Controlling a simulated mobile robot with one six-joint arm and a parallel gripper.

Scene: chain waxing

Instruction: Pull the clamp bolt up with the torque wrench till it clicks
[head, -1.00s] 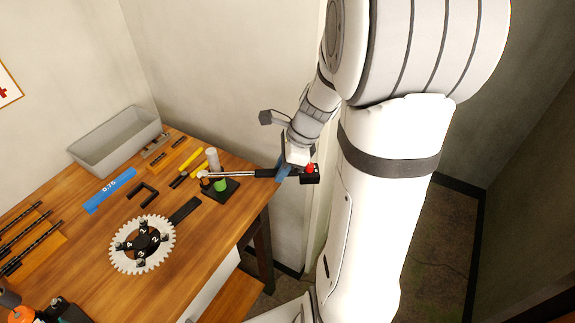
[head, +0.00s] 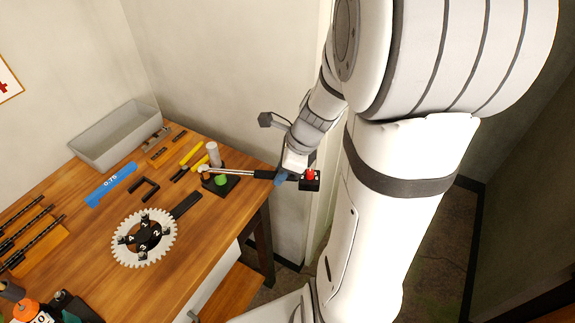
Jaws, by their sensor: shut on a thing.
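The torque wrench has a silver shaft (head: 235,172) and a dark handle (head: 264,174). It lies nearly level across the bench's right edge. Its head (head: 206,170) is at a small dark fixture (head: 229,187) with a green round part (head: 221,180). The clamp bolt cannot be made out, hidden under or beside the wrench head. My gripper (head: 281,178) is shut on the outer end of the handle, just off the bench edge. Its fingers are small and partly hidden here.
The bench (head: 195,250) holds a chainring (head: 122,257), a grey bin (head: 100,150), a blue 0.75 strip (head: 110,184) and yellow-handled tools (head: 191,155). A black box with a red button (head: 310,178) is right beside my gripper. The wall is close behind.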

